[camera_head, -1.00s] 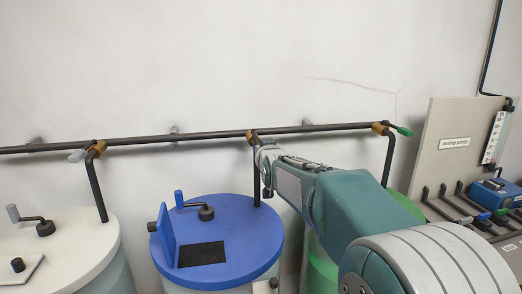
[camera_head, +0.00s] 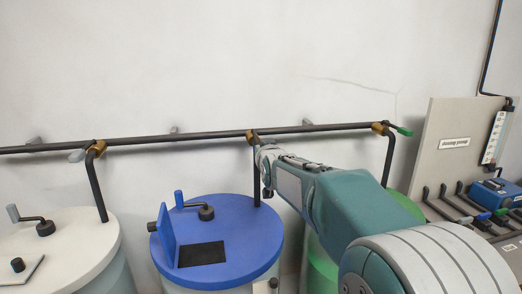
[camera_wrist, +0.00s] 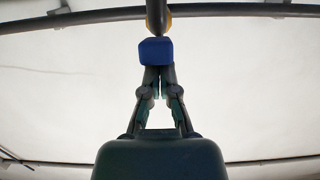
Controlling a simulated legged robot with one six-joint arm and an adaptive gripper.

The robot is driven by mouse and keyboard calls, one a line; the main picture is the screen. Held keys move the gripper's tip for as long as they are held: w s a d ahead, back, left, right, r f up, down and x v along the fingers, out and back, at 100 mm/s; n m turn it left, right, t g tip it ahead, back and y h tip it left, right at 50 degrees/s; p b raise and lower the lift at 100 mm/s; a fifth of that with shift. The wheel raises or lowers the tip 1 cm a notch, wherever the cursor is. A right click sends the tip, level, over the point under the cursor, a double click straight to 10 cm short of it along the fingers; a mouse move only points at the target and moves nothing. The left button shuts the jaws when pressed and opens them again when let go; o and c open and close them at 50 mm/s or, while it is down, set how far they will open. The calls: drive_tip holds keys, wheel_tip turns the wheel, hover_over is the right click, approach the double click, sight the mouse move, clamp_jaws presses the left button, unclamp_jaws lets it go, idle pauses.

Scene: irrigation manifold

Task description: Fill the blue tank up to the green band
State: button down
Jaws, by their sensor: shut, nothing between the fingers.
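The blue tank's lid (camera_head: 245,240) shows left of my arm in the head view. A dark pipe drops to it from a brass valve (camera_head: 252,136) on the overhead pipe. In the wrist view, a blue handle (camera_wrist: 155,50) is at the valve, in front of a dark pipe. My gripper (camera_wrist: 157,72) is shut and empty, its fingertips at the lower edge of the blue handle. Whether they touch it I cannot tell. In the head view my gripper's end (camera_head: 264,160) is beside the drop pipe. The green band and water level are out of view.
A white-lidded tank (camera_head: 75,240) stands at the left and a green tank (camera_head: 322,262) is partly hidden behind my arm. A dark manifold pipe (camera_head: 215,135) runs along the wall. A dosing pump panel (camera_head: 450,150) and a blue box (camera_head: 492,192) are at the right.

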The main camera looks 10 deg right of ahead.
drive_tip(key=shift+f, duration=0.4)
drive_tip(key=s+r, duration=0.4)
drive_tip(key=s, duration=0.7)
drive_tip(key=shift+r, duration=0.25)
idle(1.6)
